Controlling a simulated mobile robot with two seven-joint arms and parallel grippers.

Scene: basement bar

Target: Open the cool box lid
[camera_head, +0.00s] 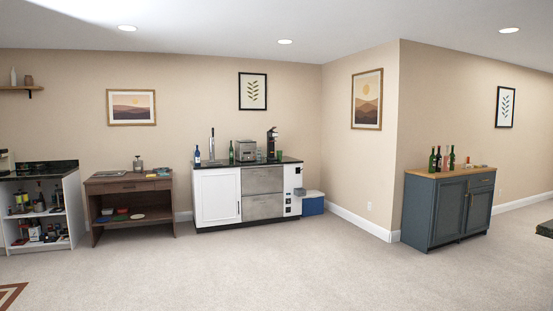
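A blue cool box (313,206) with a pale grey-white lid (313,194) stands on the carpet against the back wall, near the room's corner. It is at the right end of the white bar counter. It is far off and small; the lid looks closed, and the counter may hide part of its left side. Neither of my grippers shows in the head view.
The white bar counter (217,198) stands left of the cool box, with bottles and a coffee machine on top. Further left are a wooden desk (131,187) and an open shelf unit (72,212). A blue-grey cabinet (447,211) stands right. The carpet (270,265) between is clear.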

